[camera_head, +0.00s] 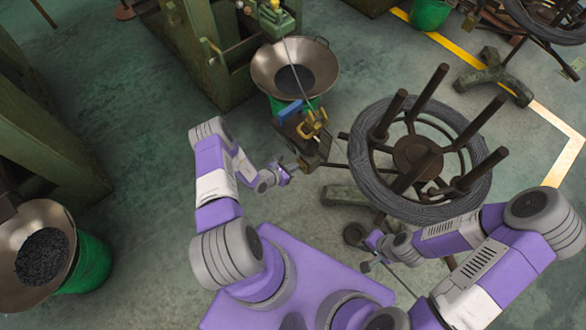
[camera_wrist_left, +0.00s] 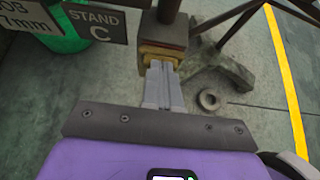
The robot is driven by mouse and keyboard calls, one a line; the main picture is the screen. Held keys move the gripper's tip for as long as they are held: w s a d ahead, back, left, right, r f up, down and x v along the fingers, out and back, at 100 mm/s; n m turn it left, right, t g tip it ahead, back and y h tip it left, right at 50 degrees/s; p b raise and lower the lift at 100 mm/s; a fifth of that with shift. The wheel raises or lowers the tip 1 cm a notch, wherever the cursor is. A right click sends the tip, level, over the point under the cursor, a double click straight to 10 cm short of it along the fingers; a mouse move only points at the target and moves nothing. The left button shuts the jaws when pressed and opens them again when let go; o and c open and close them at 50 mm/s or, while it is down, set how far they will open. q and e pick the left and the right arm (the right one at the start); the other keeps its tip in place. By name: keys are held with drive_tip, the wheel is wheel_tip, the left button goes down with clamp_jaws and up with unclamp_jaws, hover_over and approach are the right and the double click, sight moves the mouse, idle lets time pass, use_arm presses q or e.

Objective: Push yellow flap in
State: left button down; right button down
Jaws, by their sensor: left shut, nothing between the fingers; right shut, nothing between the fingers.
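The yellow flap (camera_wrist_left: 160,52) shows in the left wrist view as a yellow-brown edged piece on a dark block, straight ahead of my left fingertips. In the head view, a yellow fitting (camera_head: 313,122) tops the dark stand between the pan and the wire coil; I cannot tell whether it is the flap. My left gripper (camera_wrist_left: 162,66) is shut and empty, its tips at or very close to the flap; contact is unclear. It also shows beside the stand in the head view (camera_head: 291,170). My right gripper (camera_head: 371,248) is shut and empty below the wire coil.
A large wire coil on a spoked reel (camera_head: 415,155) stands right of the stand. A metal pan (camera_head: 262,72) on a green bucket is behind it. A STAND C sign (camera_wrist_left: 95,22) hangs at upper left. Green machines (camera_head: 35,140) line the left; open floor lies between.

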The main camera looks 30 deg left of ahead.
use_arm(q)
drive_tip(key=shift+w+d+r, duration=0.15)
drive_tip(key=shift+w, duration=0.15)
use_arm(e)
drive_tip(key=shift+r, duration=0.1)
idle(0.3)
